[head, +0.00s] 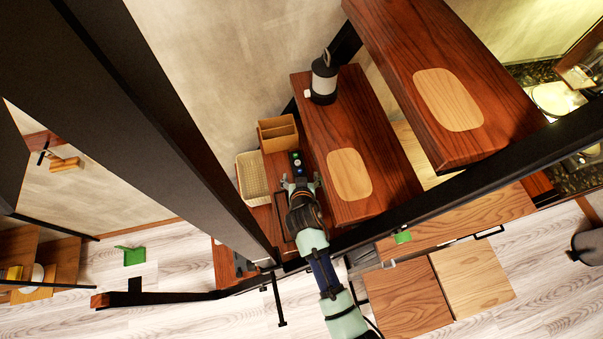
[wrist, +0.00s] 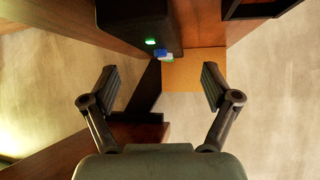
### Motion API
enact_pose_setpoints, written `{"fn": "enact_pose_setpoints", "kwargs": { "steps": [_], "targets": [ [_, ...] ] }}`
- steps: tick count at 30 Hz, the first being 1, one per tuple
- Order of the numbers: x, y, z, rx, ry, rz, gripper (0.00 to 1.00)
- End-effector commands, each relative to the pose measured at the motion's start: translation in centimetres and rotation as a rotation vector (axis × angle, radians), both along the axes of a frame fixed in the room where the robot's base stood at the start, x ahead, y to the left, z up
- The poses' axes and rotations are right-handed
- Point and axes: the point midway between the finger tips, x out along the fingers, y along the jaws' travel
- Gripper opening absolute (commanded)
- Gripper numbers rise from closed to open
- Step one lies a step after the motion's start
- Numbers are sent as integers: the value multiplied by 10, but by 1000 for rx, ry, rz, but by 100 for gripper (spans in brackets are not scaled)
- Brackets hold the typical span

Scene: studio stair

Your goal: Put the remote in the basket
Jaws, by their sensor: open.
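A dark, narrow object with small white, green and blue spots, which looks like the remote (head: 296,158), lies just beyond my gripper's fingertips in the head view. In the wrist view a dark body with a green light (wrist: 140,28) and blue and white bits shows above the fingers; I cannot tell for sure that it is the same object. My gripper (head: 300,181) is open, and its fingers stand wide apart with nothing held between them in the wrist view (wrist: 162,88). The cream basket (head: 252,178) is left of my gripper, and its inside looks empty.
A wooden organiser (head: 278,133) stands beyond the basket. A black and white lantern (head: 324,78) stands on the wooden stair tread (head: 330,115) to the right. A higher tread (head: 420,60) overhangs farther right. A dark beam (head: 170,110) runs close on the left.

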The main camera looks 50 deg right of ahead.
Motion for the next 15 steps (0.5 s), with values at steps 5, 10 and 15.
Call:
{"fn": "enact_pose_setpoints", "kwargs": {
  "steps": [5, 10, 15],
  "targets": [
    [15, -12, -15, 2, 1, -2, 87],
    [29, -25, -30, 2, 0, -1, 87],
    [31, -26, -31, 2, -2, 0, 87]
  ]
}}
